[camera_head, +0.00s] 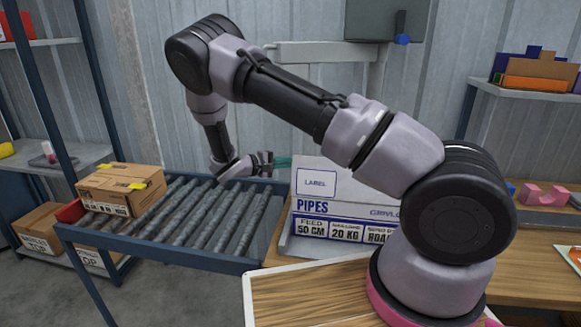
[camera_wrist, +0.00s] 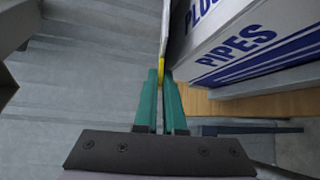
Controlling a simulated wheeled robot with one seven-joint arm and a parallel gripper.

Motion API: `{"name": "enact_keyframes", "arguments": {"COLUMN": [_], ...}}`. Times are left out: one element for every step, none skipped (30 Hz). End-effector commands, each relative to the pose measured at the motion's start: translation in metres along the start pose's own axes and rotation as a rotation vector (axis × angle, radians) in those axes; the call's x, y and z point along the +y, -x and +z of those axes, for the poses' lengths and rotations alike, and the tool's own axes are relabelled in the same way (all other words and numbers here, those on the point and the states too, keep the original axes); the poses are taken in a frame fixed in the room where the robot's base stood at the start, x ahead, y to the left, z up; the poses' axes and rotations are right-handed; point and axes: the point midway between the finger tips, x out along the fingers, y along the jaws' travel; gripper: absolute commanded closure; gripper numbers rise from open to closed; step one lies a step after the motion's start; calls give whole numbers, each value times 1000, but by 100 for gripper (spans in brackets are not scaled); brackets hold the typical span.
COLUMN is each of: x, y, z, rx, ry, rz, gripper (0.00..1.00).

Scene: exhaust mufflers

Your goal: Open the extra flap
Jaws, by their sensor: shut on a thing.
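A white and blue pipes box (camera_head: 345,222) stands on the wooden table, with printed text on its front. A white panel with a LABEL frame (camera_head: 316,183) rises above that front. My gripper (camera_head: 285,161) is at the upper left edge of the box. In the wrist view its green fingers (camera_wrist: 161,78) are shut on a thin, upright flap (camera_wrist: 165,35), seen edge-on, with a yellow patch between the fingertips. The printed box side (camera_wrist: 255,50) lies just right of the fingers. My arm hides the box's right part in the head view.
A roller conveyor (camera_head: 205,215) runs left of the box and carries a cardboard carton (camera_head: 120,188). A shelf with coloured blocks (camera_head: 537,92) is at the right, and a metal rack (camera_head: 45,100) stands at the left.

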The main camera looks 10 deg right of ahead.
Motion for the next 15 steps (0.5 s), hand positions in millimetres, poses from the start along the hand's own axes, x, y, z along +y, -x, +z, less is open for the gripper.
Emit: {"name": "enact_keyframes", "arguments": {"x": [6, 8, 11, 13, 15, 18, 20, 22, 25, 28, 29, 32, 34, 36, 38], "y": [0, 0, -1, -2, -2, -2, -3, -3, -4, -5, -5, -6, -7, -7, -9], "z": [0, 0, 0, -1, -1, -1, -2, -2, -3, -4, -4, -5, -6, -6, -7], "rx": [0, 0, -1, -1, -1, -1, -1, 0, -1, -1, -2, -1, -1, -1, -2], "ry": [27, 46, 72, 93, 112, 139, 159, 180, 206, 225, 246, 273, 291, 312, 338], "rz": [-34, -55, -81, -102, -122, -149, -170, -190, -217, -236, -256, -283, -304, -324, -351], "gripper": [100, 100, 100, 100, 100, 100, 100, 100, 100, 100, 100, 100, 100, 100, 100]}}
